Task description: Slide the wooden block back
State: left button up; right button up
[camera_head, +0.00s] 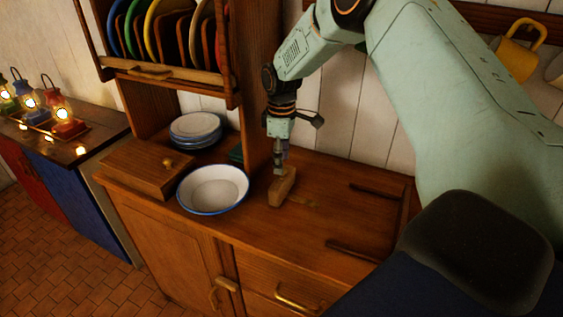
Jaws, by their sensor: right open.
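The wooden block (281,191) is a small light-brown piece on the wooden counter, right of a white bowl. My right gripper (281,165) points down at the far end of the block, just above or touching it; I cannot tell which. Its fingers are small here and seen edge-on. The right arm comes in from the upper right. My left gripper is not in view.
A blue-rimmed white bowl (213,189) stands close left of the block, with stacked plates (195,128) and a wooden box (146,168) behind. Two dark rails (354,251) lie on the counter (320,215) at right. A plate rack (175,75) hangs above left.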

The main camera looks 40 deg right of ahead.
notch_tip(320, 180, up, 10)
jog(key=shift+r, duration=0.2)
dwell(0.7)
